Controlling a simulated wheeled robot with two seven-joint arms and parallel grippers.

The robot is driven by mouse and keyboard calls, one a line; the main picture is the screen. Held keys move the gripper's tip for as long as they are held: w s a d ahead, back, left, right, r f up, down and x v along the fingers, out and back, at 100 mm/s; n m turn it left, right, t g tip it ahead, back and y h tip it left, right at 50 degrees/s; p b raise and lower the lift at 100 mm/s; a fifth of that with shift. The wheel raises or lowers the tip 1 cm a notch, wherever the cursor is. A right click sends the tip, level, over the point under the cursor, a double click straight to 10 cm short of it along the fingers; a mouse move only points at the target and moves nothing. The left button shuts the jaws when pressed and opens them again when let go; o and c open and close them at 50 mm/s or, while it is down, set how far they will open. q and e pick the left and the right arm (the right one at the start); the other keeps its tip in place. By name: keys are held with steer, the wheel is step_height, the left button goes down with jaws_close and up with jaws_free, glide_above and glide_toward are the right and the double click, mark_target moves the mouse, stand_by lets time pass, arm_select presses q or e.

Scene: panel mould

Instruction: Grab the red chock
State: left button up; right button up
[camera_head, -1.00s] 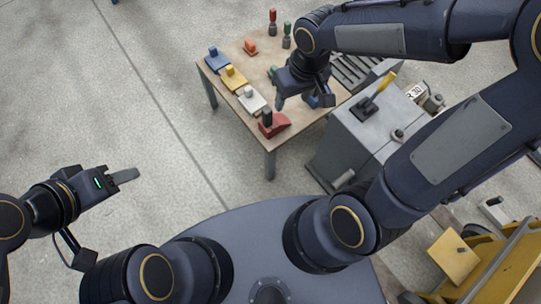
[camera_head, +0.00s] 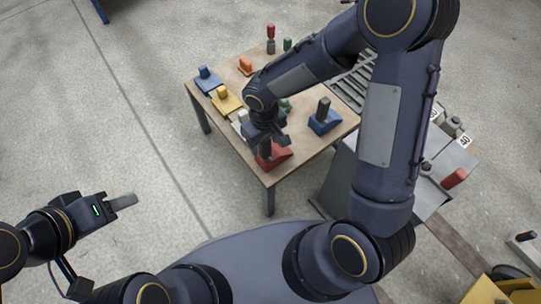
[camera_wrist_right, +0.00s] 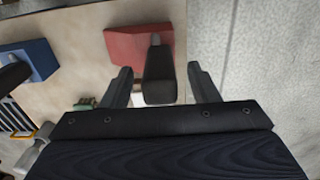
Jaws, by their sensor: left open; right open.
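The red chock (camera_head: 275,155) is a wedge with a dark upright handle and sits near the front corner of the wooden table (camera_head: 310,162). In the right wrist view the red chock (camera_wrist_right: 137,43) shows with its dark handle (camera_wrist_right: 159,76) between the two fingers. My right gripper (camera_wrist_right: 165,85) is open, one finger on each side of the handle; I cannot tell whether they touch it. In the head view my right gripper (camera_head: 270,143) partly covers the chock. My left gripper (camera_head: 122,201) is open and empty above the floor, left of the table.
Yellow (camera_head: 226,102), blue (camera_head: 207,80) and white pieces line the left edge. A grey machine (camera_head: 440,165) stands right of the table.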

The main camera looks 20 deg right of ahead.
steer(key=shift+f, duration=0.45)
steer(key=shift+r, duration=0.1)
jaws_close()
steer(key=shift+r, duration=0.1)
